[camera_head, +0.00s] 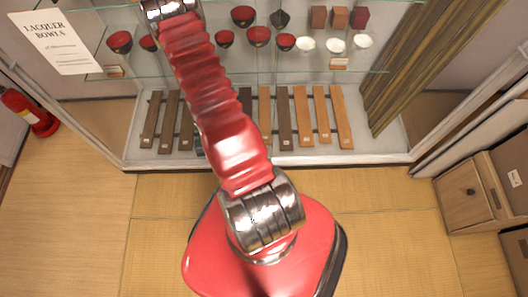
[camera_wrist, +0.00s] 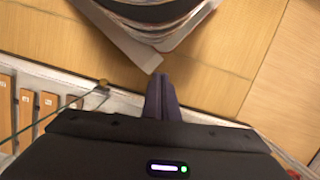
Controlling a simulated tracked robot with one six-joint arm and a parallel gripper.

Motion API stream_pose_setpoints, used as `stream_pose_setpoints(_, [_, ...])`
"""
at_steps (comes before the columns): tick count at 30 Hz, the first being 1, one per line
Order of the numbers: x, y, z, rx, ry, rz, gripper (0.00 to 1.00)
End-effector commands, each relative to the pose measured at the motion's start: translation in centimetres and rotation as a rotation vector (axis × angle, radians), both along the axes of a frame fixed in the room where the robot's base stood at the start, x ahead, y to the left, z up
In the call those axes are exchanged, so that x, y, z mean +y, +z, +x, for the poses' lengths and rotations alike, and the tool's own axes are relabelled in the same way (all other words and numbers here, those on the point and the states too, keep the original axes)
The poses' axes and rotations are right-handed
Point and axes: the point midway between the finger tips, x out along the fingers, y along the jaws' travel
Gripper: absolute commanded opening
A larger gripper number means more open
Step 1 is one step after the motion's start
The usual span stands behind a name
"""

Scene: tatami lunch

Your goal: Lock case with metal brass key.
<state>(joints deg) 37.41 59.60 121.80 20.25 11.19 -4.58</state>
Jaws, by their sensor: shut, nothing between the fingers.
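The glass display case (camera_head: 385,158) stands ahead in the head view, with its white bottom frame along the floor. In the wrist view its frame runs along the left and below, partly hidden by my gripper. A small brass-coloured piece (camera_wrist: 103,83) sits at the case's front edge in the wrist view, left of my fingertips and apart from them. It is too small to tell for certain whether it is the key. My gripper (camera_wrist: 162,84) is shut and empty, its dark fingers together over the floor by the case. The head view does not show the gripper.
Red and black bowls (camera_head: 259,37) and white dishes stand on a glass shelf. Wooden strips (camera_head: 302,116) lie below. A paper sign (camera_head: 57,42) and a fire extinguisher (camera_head: 30,112) are at left. A wooden cabinet (camera_head: 467,192) stands at right. Floor left of me is clear.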

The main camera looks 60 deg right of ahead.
Motion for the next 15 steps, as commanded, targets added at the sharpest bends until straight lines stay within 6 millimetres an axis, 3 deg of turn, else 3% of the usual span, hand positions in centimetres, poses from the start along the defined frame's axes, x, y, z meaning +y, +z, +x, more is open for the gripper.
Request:
stream_pose_setpoints(3, [-0.4,-3.5,-1.7,0.013,-0.044,-0.021,0.00])
stream_pose_setpoints(15, [-2.8,-13.8,-7.1,0.035,-0.163,-0.181,0.00])
